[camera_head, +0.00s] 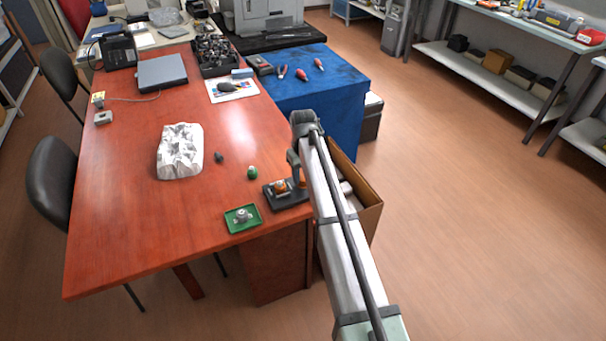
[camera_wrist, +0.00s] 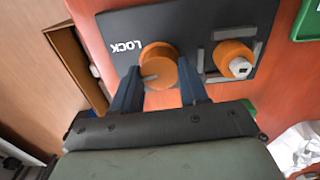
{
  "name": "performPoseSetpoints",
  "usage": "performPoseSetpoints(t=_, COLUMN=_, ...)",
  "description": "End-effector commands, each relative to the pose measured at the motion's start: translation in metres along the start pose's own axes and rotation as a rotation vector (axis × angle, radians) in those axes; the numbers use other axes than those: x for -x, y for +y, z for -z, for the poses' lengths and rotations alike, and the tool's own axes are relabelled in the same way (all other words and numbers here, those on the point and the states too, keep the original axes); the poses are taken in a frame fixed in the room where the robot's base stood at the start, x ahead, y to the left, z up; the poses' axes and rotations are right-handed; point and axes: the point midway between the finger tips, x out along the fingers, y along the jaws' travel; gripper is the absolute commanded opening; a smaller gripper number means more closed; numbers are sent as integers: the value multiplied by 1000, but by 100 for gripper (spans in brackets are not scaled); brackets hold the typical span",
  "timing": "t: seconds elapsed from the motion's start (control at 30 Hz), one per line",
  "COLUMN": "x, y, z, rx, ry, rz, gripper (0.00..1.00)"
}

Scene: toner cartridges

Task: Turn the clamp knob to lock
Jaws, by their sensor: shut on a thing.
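The orange clamp knob (camera_wrist: 158,65) sits on a dark base plate (camera_wrist: 200,22) beside white LOCK lettering in the wrist view. A pale mark shows on the knob's face. My gripper (camera_wrist: 160,85) is shut on the knob, with one dark finger on each side. A second orange part with a grey metal fitting (camera_wrist: 236,60) sits on the same plate, apart from the fingers. In the head view the base plate (camera_head: 288,196) lies near the table's right edge, and my gripper (camera_head: 299,182) is over it. The knob is hidden there behind my arm.
A green tray (camera_head: 242,227) with a metal part stands beside the plate on the red table (camera_head: 130,228). A crumpled white bag (camera_head: 180,150), a small dark object (camera_head: 219,157) and a green object (camera_head: 252,172) lie nearby. An open cardboard box (camera_head: 368,215) stands beyond the table edge.

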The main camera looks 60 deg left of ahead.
Motion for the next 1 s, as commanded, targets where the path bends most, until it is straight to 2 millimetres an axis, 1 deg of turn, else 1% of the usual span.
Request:
performPoseSetpoints(t=0.6, x=0, y=1, z=-1, rx=-578, ry=-2, rz=0, gripper=13)
performPoseSetpoints(t=0.8, x=0, y=1, z=-2, rx=-736, ry=-2, rz=0, gripper=13)
performPoseSetpoints(t=1.0, x=0, y=1, z=-2, rx=-852, ry=-2, rz=0, gripper=13)
